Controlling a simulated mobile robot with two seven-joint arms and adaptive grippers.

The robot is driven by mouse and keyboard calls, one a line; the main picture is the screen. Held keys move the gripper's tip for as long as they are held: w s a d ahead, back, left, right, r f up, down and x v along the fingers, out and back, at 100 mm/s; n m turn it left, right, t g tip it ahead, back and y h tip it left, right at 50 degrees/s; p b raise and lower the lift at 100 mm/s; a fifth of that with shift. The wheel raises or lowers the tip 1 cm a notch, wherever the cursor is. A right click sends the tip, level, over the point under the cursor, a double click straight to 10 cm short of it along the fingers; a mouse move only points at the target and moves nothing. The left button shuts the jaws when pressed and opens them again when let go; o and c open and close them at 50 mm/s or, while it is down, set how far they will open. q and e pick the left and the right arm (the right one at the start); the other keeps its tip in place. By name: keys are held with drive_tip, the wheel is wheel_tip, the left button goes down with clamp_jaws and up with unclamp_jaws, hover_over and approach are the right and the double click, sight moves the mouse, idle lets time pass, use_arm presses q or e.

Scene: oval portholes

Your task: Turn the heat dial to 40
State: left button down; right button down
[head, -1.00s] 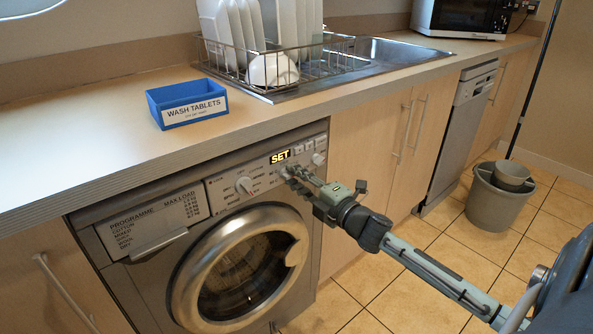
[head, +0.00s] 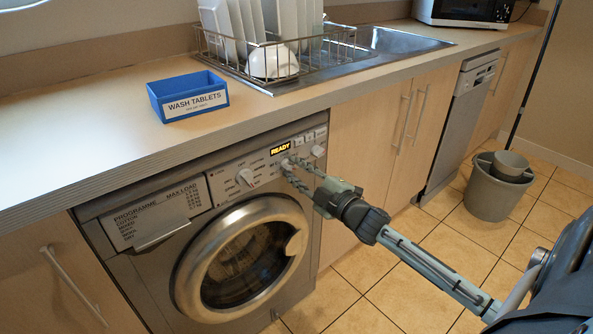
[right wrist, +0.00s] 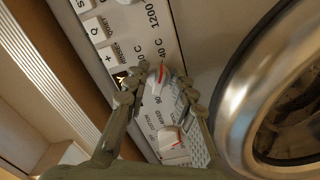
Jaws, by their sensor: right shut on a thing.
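The heat dial (right wrist: 157,82) is a pale knob with a red mark on the washing machine's panel (head: 222,185). In the right wrist view its red mark slants up toward the side of the printed "40 C" label (right wrist: 172,62). My right gripper (head: 291,168) is at the panel, its fingers on either side of this dial and shut on it; it also shows in the right wrist view (right wrist: 157,86). In the head view the fingers mostly hide the dial. The display (head: 281,148) reads READY. My left gripper is out of view.
A second dial (head: 245,177) is left of the heat dial and a third (head: 318,151) is right. The round door (head: 243,256) is below. The worktop edge overhangs above, with a blue wash tablets box (head: 187,96). A grey bucket (head: 494,196) stands on the floor.

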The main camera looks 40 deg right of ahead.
drive_tip(key=shift+d, duration=0.1)
drive_tip(key=c, duration=1.3)
unclamp_jaws()
drive_tip(key=shift+o, duration=0.2)
drive_tip(key=shift+s, duration=0.25)
drive_tip(key=s, duration=1.1)
drive_tip(key=shift+s+d, duration=0.2)
drive_tip(key=shift+d, duration=0.2)
